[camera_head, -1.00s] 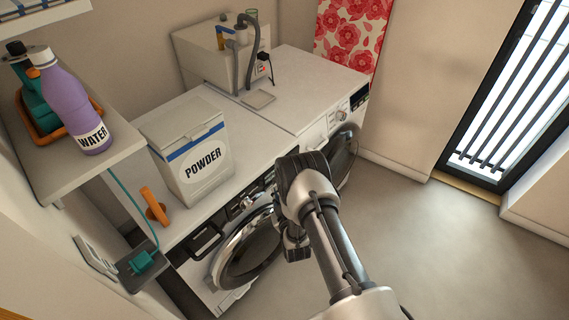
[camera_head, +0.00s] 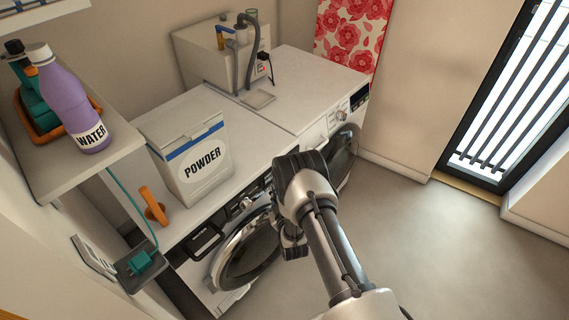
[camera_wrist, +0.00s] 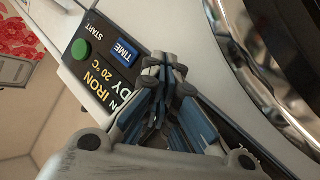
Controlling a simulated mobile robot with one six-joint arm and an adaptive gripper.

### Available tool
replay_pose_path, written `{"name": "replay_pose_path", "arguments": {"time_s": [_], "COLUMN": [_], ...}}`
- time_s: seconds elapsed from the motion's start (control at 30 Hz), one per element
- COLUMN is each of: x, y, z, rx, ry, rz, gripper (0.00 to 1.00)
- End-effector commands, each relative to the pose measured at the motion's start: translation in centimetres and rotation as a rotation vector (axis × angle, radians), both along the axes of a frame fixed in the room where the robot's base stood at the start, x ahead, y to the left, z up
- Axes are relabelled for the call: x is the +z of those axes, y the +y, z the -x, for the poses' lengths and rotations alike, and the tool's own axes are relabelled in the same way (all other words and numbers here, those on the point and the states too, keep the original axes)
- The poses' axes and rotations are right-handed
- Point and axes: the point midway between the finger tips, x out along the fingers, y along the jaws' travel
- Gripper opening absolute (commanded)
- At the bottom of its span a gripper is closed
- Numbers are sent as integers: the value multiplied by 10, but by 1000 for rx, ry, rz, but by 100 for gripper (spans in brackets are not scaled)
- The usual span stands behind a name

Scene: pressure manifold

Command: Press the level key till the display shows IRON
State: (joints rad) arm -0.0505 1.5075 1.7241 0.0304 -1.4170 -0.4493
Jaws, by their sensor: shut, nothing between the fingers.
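The control panel of the near washing machine (camera_head: 251,262) shows close up in the wrist view. A black display (camera_wrist: 97,85) carries partly covered text: the ends of lines read "N IRON", "20 °C" and "DY". Above it sit a blue TIME key (camera_wrist: 126,51) and a green START button (camera_wrist: 81,49). My gripper (camera_wrist: 165,68) is shut and empty, its fingertips over the panel beside the TIME key. It covers the panel below that key, and no level key can be made out. Contact with the panel cannot be told. In the head view my wrist hides the fingertips.
The round chromed door lies right beside the panel in the wrist view. A POWDER box (camera_head: 190,158) stands on the machine top. A second machine (camera_head: 318,88) stands beyond, with a grey unit (camera_head: 197,58) behind. The floor (camera_head: 430,245) to the right is clear.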

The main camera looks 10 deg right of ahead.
Motion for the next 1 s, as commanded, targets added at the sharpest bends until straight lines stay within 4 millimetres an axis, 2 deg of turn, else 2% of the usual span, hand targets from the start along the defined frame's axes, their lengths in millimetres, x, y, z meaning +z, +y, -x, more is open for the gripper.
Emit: {"name": "replay_pose_path", "arguments": {"time_s": [0.57, 1.0], "x": [0, 0], "y": [-8, -34], "z": [11, 45], "rx": [-1, -2], "ry": [0, 2], "rz": [0, 0], "gripper": [0, 0]}}
